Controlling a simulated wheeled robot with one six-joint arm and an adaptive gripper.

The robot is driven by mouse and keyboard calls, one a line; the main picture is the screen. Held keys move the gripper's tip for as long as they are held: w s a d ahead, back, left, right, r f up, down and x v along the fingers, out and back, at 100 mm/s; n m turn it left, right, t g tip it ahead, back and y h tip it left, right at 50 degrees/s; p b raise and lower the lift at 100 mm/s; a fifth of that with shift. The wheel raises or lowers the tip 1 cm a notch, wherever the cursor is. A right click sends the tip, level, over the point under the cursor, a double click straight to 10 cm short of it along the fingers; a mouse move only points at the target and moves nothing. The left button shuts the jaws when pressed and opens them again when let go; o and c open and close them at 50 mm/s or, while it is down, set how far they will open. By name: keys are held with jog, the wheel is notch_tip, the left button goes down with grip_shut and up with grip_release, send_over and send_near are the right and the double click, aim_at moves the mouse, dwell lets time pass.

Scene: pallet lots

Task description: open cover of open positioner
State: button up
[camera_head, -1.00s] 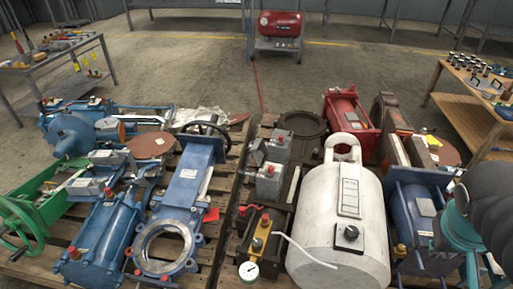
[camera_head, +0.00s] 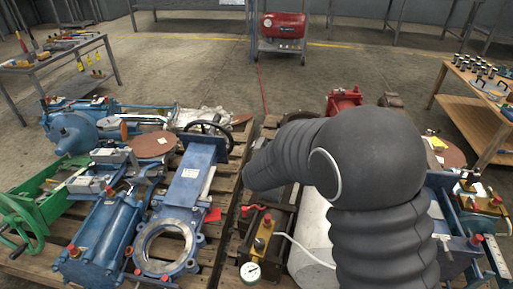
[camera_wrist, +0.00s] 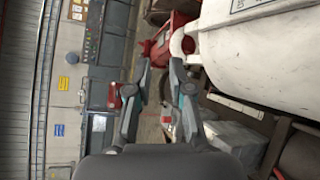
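My gripper (camera_wrist: 161,75) shows in the wrist view with its two fingers apart and nothing between them. A grey box (camera_wrist: 235,142), which may be a positioner, is at the lower right of the wrist view, beside and below the right finger. I cannot tell whether its cover is open. In the head view my dark arm hides the spot where two grey boxes stood on the right pallet, and the gripper is hidden too. Other grey boxes (camera_head: 110,155) sit on the blue valve gear at the left.
A white tank (camera_wrist: 255,45) stands close on the right in the wrist view. A red actuator (camera_head: 344,99) is behind my arm. A pressure gauge (camera_head: 250,271) and a blue gate valve (camera_head: 186,195) are in front and left.

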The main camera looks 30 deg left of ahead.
jog(key=s+a+f+n+t+y, duration=0.2)
jog(key=a+f+n+t+y, duration=0.3)
jog(key=a, duration=0.7)
jog(key=n+g+y, duration=0.1)
jog(key=n+y, duration=0.3)
send_near(252, 145)
jog(key=w, duration=0.3)
jog(key=w+a, duration=0.1)
jog(key=w, duration=0.5)
jog(key=shift+w+a+f, duration=0.2)
jog(key=shift+w+a, duration=0.05)
jog(key=shift+w, duration=0.05)
grip_shut()
jog(key=shift+a, duration=0.1)
